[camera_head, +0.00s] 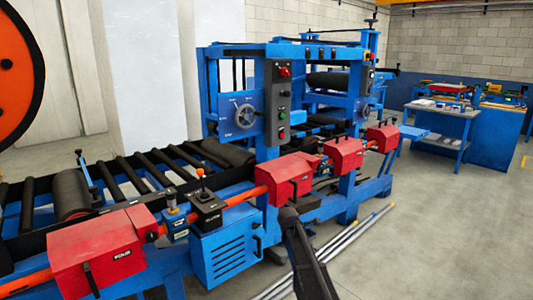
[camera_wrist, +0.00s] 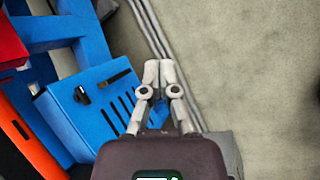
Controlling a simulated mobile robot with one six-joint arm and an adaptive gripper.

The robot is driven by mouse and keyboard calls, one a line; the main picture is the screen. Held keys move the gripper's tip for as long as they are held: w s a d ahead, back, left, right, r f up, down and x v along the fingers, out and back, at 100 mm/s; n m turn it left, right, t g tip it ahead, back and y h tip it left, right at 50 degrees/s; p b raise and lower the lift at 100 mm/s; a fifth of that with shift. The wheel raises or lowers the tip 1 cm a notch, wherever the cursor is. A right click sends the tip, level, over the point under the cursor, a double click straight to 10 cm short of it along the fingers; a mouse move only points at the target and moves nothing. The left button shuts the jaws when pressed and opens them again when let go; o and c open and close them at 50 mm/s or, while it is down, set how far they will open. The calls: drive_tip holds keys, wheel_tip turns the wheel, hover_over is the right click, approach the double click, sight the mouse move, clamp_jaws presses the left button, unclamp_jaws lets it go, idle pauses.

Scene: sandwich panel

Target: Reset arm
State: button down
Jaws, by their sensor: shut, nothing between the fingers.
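My gripper (camera_wrist: 159,72) shows in the wrist view with its two grey fingers together and nothing between them. It points down over the floor beside the blue machine. In the head view, a dark part of my arm (camera_head: 306,258) rises from the bottom edge, in front of the machine. The fingertips cannot be made out clearly there. A blue vented box (camera_wrist: 100,108) lies to the left of the gripper in the wrist view. It also shows low on the machine in the head view (camera_head: 228,245). The gripper appears apart from it.
The blue roller machine (camera_head: 263,105) with red housings (camera_head: 288,178) fills the left and middle. Long metal bars (camera_head: 345,238) lie on the floor along its front. Open concrete floor (camera_head: 430,235) is at the right. A workbench (camera_head: 440,118) stands at the back right.

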drive_tip(key=s+d+f+m+g+y, duration=0.1)
drive_tip(key=s+d+m+g+y, duration=0.15)
drive_tip(key=s+m, duration=1.1)
drive_tip(key=s+d+f+m+g+y, duration=0.2)
drive_tip(key=s+m, duration=0.5)
drive_tip(key=s, duration=1.4)
wheel_tip(320, 180, up, 18)
drive_tip(key=h+p, duration=0.1)
drive_tip(key=p, duration=1.6)
drive_tip(key=shift+g+p, duration=0.3)
drive_tip(key=shift+g, duration=0.15)
drive_tip(key=shift+d+f, duration=0.1)
